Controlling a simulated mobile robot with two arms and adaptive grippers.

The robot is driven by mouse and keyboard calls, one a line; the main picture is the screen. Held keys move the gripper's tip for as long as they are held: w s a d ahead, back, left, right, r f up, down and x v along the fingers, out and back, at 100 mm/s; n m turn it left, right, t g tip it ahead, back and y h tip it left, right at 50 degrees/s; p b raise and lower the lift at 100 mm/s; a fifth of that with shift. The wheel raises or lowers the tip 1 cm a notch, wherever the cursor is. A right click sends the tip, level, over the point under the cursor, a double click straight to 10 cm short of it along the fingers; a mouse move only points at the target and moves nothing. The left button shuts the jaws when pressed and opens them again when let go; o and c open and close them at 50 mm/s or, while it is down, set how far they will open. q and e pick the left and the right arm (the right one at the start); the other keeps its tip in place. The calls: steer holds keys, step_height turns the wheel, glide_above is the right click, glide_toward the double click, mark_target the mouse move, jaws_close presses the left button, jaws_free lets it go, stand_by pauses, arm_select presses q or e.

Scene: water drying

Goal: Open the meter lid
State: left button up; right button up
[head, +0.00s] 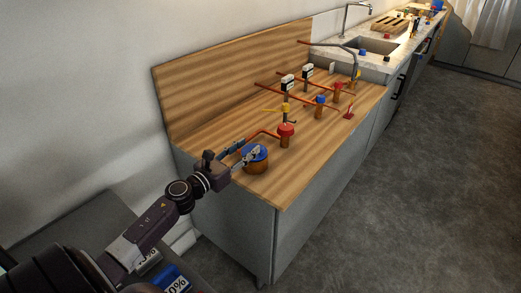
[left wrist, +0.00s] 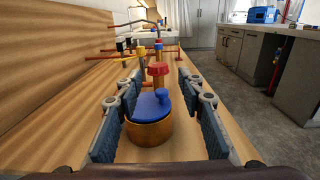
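The meter is a round brass body (left wrist: 150,132) with a blue lid (left wrist: 150,106) on top, at the near end of the wooden counter. The lid has a raised round knob and looks closed. In the head view the blue lid (head: 256,152) is partly hidden by a finger. My left gripper (head: 243,153) is open, with its fingers on either side of the meter. In the left wrist view the left gripper (left wrist: 155,117) shows its two fingers well apart, with the lid between them and no clear contact. My right gripper is not in view.
A red-topped valve (head: 286,130) stands just behind the meter. Copper pipes, a yellow handle (head: 285,107), a blue valve (head: 321,100) and small gauges (head: 288,82) lie further back. A wooden backboard (head: 235,85) lines the wall side. The near counter corner is clear.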

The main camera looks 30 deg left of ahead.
arm_select(q)
steer(key=b, duration=0.4)
glide_toward(261, 148)
steer(key=shift+w+d, duration=0.15)
steer(key=shift+w, duration=0.9)
steer(key=shift+f, duration=0.2)
steer(key=shift+w, duration=0.2)
steer(key=shift+w+r, duration=0.25)
steer(key=shift+w, duration=0.55)
steer(key=w, duration=0.4)
steer(key=shift+w+d+f, duration=0.15)
steer(key=shift+w+d, duration=0.05)
steer(key=shift+w, duration=0.6)
steer(key=shift+w+d, duration=0.1)
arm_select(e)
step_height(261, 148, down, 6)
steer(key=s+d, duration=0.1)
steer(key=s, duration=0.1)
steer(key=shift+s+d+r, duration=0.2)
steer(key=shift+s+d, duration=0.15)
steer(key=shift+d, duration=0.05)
arm_select(q)
steer(key=shift+c, duration=0.6)
jaws_close()
